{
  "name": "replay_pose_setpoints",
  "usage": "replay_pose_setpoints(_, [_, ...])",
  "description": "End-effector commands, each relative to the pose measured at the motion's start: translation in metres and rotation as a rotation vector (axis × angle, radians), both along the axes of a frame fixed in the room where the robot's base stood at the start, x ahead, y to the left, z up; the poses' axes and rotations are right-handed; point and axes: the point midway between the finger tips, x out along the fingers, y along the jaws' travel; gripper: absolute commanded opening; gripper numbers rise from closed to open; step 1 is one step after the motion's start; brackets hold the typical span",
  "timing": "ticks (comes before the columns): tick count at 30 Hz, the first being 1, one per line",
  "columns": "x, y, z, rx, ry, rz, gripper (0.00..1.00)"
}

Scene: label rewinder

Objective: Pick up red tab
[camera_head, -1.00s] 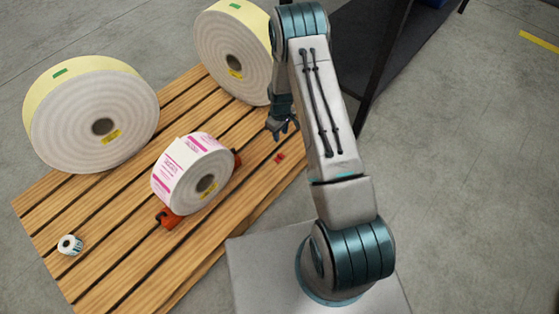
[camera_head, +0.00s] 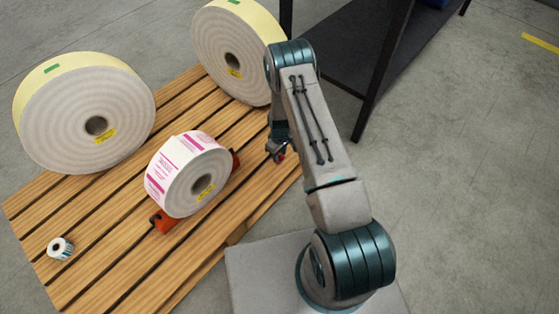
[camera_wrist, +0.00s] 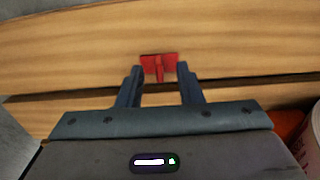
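The red tab (camera_wrist: 158,68) lies on a wooden slat in the wrist view, just beyond and between my gripper's fingertips. It is a small flat red piece with a raised middle rib. In the head view a bit of red (camera_head: 281,157) shows right at my gripper. My gripper (camera_wrist: 159,72) is open, with its two dark fingers apart on either side of the tab's line. In the head view my gripper (camera_head: 276,152) is low over the pallet's right edge. I cannot tell whether the fingers touch the tab.
The slatted wooden pallet (camera_head: 105,255) holds two large yellow-edged rolls (camera_head: 60,125) (camera_head: 212,55), a pink-printed label roll (camera_head: 160,185) on an orange holder (camera_head: 161,221), and a small roll (camera_head: 60,248). A dark table (camera_head: 365,110) stands behind my arm.

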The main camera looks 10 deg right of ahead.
Motion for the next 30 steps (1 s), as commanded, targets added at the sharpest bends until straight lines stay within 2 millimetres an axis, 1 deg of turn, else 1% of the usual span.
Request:
replay_pose_setpoints(1, [0.001,0.000,-0.006,0.000,-0.001,0.000,0.33])
replay_pose_setpoints(8, [0.001,0.000,-0.006,0.000,-0.003,0.000,0.33])
replay_pose_setpoints(9, [0.001,0.000,-0.006,0.000,-0.002,0.000,0.22])
replay_pose_setpoints(11, [0.001,0.000,-0.006,0.000,-0.002,0.000,0.05])
replay_pose_setpoints(12, [0.001,0.000,-0.006,0.000,-0.002,0.000,0.00])
replay_pose_setpoints(23, [0.001,0.000,-0.004,0.000,-0.002,0.000,0.00])
replay_pose_setpoints(26, [0.001,0.000,0.001,0.000,-0.002,0.001,0.00])
replay_pose_setpoints(30, [0.001,0.000,0.017,0.000,-0.003,0.002,0.00])
